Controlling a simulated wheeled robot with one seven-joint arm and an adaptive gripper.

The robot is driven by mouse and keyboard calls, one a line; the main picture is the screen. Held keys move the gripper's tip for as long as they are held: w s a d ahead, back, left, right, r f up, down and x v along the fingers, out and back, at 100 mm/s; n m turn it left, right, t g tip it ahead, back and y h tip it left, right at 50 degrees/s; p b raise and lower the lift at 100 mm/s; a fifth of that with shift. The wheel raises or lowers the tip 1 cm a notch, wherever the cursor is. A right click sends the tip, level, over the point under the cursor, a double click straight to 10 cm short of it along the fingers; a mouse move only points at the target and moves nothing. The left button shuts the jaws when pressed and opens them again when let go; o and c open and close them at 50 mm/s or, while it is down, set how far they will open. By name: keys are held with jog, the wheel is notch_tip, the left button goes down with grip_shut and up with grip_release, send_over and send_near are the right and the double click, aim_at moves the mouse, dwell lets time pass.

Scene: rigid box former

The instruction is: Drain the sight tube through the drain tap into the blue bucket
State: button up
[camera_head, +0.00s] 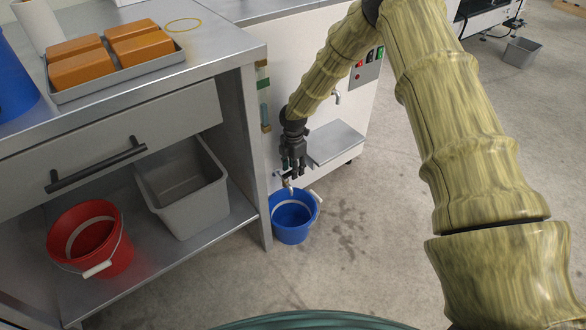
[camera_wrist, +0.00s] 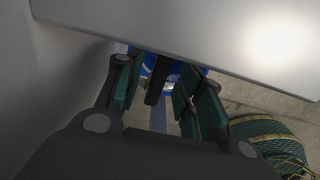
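The sight tube (camera_head: 264,97) stands upright on the side of the white machine, with brass-coloured fittings at both ends; its liquid level is too small to read. The blue bucket (camera_head: 292,222) stands on the floor below the drain tap (camera_head: 288,184). My gripper (camera_head: 292,162) points down just above the tap and partly hides it. In the wrist view my gripper (camera_wrist: 157,88) has its fingers apart, with a dark bar (camera_wrist: 157,78), perhaps the tap's handle, between them. Contact cannot be told. A bit of the blue bucket (camera_wrist: 172,70) shows beyond.
A grey ledge (camera_head: 335,142) juts from the machine beside my gripper; a grey surface fills the top of the wrist view. The metal bench (camera_head: 225,50) stands left, with a red bucket (camera_head: 115,250) and grey bin (camera_head: 205,205) on its lower shelf.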

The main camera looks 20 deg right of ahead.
grip_shut()
